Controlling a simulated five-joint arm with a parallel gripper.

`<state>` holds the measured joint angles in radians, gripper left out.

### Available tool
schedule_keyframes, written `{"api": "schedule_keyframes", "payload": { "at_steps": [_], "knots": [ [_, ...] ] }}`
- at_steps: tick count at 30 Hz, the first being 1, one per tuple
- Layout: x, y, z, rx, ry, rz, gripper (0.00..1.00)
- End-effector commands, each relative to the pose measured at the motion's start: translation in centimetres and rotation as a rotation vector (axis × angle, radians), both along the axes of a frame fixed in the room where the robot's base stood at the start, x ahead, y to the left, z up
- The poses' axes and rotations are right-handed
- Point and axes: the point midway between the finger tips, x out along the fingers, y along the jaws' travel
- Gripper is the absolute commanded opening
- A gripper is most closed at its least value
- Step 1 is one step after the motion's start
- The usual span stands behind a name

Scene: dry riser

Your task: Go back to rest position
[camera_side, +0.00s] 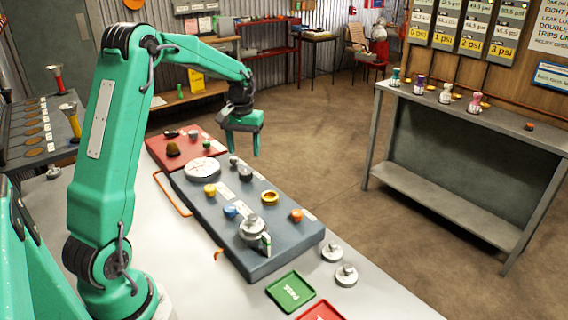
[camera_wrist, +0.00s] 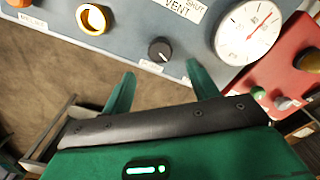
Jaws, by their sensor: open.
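My gripper (camera_side: 243,140) is in the air beside the far right edge of the grey panel (camera_side: 286,232) on the workbench, its fingers pointing down. In the wrist view my gripper (camera_wrist: 158,82) shows two green fingers spread apart with nothing between them. Past the fingertips, in the wrist view, are a black knob (camera_wrist: 161,50) near a VENT SHUT label and a round white gauge (camera_wrist: 247,33). No object is held.
The panel also carries a brass ring (camera_side: 270,198), an orange knob (camera_side: 296,215) and a blue knob (camera_side: 231,212). A red board (camera_side: 165,153) lies behind it. A green tray (camera_side: 290,292) sits in front. Open floor (camera_side: 320,150) lies right of the bench.

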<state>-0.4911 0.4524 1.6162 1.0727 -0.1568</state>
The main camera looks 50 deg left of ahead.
Motion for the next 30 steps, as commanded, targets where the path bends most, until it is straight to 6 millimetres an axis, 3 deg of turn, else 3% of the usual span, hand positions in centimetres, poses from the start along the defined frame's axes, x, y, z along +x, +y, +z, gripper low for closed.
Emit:
{"api": "schedule_keyframes", "payload": {
  "at_steps": [8,14,23,30],
  "knots": [
    [0.0,-0.1,0.0,0.001,-0.001,-0.001,0.59],
    [-0.3,-1.1,1.2,0.010,-0.018,-0.024,0.59],
    [-2.1,-5.8,5.3,0.042,-0.085,-0.122,0.59],
    [-4.8,-10.2,8.4,0.071,-0.153,-0.220,0.59]
  ]
}}
